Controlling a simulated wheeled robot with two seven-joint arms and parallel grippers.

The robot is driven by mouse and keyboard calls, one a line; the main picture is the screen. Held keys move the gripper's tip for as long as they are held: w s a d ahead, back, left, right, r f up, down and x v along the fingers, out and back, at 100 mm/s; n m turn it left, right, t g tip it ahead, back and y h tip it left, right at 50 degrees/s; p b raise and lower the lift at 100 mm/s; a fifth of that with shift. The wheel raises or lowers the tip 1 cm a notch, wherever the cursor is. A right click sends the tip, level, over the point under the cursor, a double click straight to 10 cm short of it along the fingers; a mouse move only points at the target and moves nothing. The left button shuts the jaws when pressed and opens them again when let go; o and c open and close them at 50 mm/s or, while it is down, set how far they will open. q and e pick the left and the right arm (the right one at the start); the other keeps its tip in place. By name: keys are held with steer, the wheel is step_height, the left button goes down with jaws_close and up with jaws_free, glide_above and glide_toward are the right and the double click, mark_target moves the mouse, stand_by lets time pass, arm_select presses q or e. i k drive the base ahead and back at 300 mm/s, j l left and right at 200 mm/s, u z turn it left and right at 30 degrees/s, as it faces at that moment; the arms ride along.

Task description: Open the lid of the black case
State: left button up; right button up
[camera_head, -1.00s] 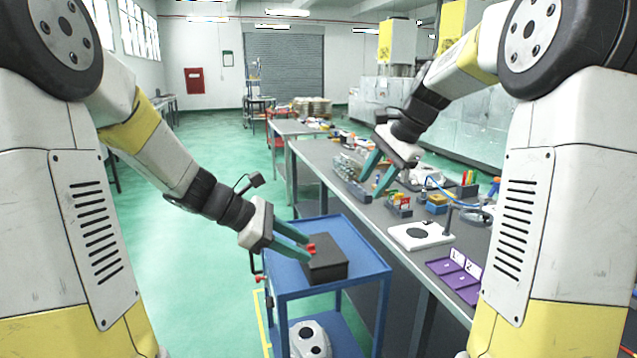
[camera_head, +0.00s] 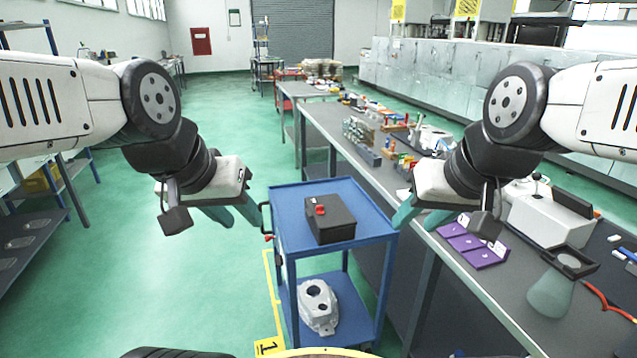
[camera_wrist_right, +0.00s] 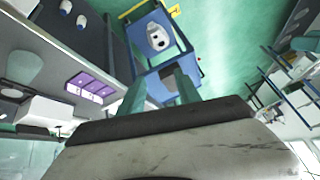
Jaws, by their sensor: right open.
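The black case (camera_head: 332,228) sits on the top shelf of the blue cart (camera_head: 372,222). Its lid looks closed, with a red latch or handle (camera_head: 320,210) on its upper left part. My left gripper (camera_head: 243,217) is left of the cart, open and empty, apart from the case. My right gripper (camera_head: 418,219) is at the right edge of the cart, open and empty, apart from the case. In the right wrist view its fingers (camera_wrist_right: 160,97) are spread, and part of the dark case (camera_wrist_right: 160,86) shows between them.
A grey casting (camera_head: 317,305) lies on the cart's lower shelf. The workbench (camera_head: 335,125) right of the cart carries purple trays (camera_head: 472,247), a white device (camera_head: 550,213) and small parts. Green floor (camera_head: 215,290) is clear left of the cart.

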mark_target(336, 214)
steer(key=i+j+u, duration=0.1)
steer(key=u, duration=0.25)
steer(key=i+j+u, duration=0.1)
steer(key=u, duration=0.25)
steer(key=i+j+u, duration=0.15)
steer(key=u, duration=0.2)
